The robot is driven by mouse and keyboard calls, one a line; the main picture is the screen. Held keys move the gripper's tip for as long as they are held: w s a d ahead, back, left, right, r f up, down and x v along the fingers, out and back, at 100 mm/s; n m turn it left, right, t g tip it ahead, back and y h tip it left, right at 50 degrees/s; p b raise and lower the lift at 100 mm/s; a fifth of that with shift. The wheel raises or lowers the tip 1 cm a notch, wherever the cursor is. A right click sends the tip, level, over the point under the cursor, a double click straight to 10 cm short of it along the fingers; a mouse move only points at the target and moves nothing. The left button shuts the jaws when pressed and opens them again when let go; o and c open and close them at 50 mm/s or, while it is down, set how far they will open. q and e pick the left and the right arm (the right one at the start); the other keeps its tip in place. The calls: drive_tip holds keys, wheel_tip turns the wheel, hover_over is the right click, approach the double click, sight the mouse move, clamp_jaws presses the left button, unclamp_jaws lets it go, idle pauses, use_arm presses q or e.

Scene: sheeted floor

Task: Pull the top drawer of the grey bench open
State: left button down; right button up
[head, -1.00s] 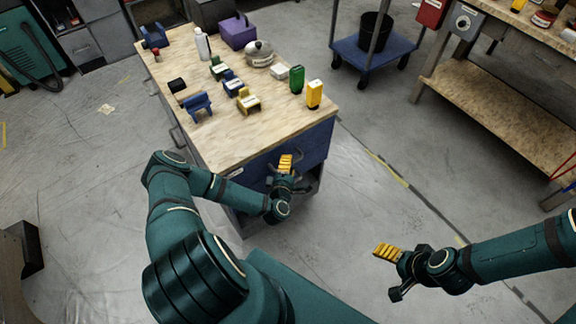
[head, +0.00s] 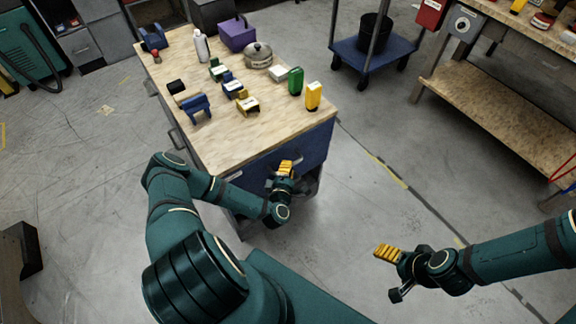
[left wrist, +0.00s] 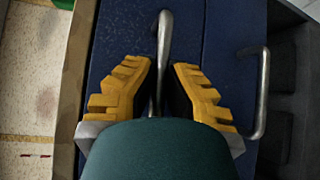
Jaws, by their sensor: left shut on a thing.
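The grey bench (head: 240,140) has a light wooden top and a dark blue front. In the left wrist view the blue top drawer front (left wrist: 115,45) fills the middle, with the wooden top's edge at the left. My left gripper (head: 285,170) is at this front; its yellow fingers (left wrist: 160,90) are shut on the top drawer's metal handle (left wrist: 164,35), one on each side. The drawer front looks flush with the panel beside it. The lower handle (left wrist: 262,95) is free, to the right. My right gripper (head: 391,270) is open and empty above the floor.
The bench top holds a yellow bottle (head: 313,96), a green bottle (head: 295,81), a pot (head: 258,56), a purple box (head: 237,34) and several small items. A blue cart (head: 372,60) and a wooden shelf (head: 500,120) stand right. Floor before the bench is clear.

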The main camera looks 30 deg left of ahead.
use_arm(q)
drive_tip(key=c, duration=1)
unclamp_jaws()
drive_tip(key=shift+w+d, duration=0.1)
drive_tip(key=shift+d, duration=0.15)
drive_tip(key=v, duration=1.2)
drive_tip(key=w+d+m+g+h, duration=0.3)
drive_tip(key=d+m+g+h, duration=0.2)
drive_tip(key=d+m+h, duration=0.7)
drive_tip(key=s+d+r+m+g+y, duration=0.2)
drive_tip(key=s+d+r+m+g, duration=0.3)
drive_tip(key=m, duration=0.5)
wheel_tip(320, 180, up, 4)
drive_tip(key=s+g, duration=0.2)
drive_tip(key=g, duration=0.1)
drive_tip(key=shift+s+f+g, duration=0.2)
drive_tip(key=shift+s+g, duration=0.1)
drive_tip(key=shift+s, duration=0.1)
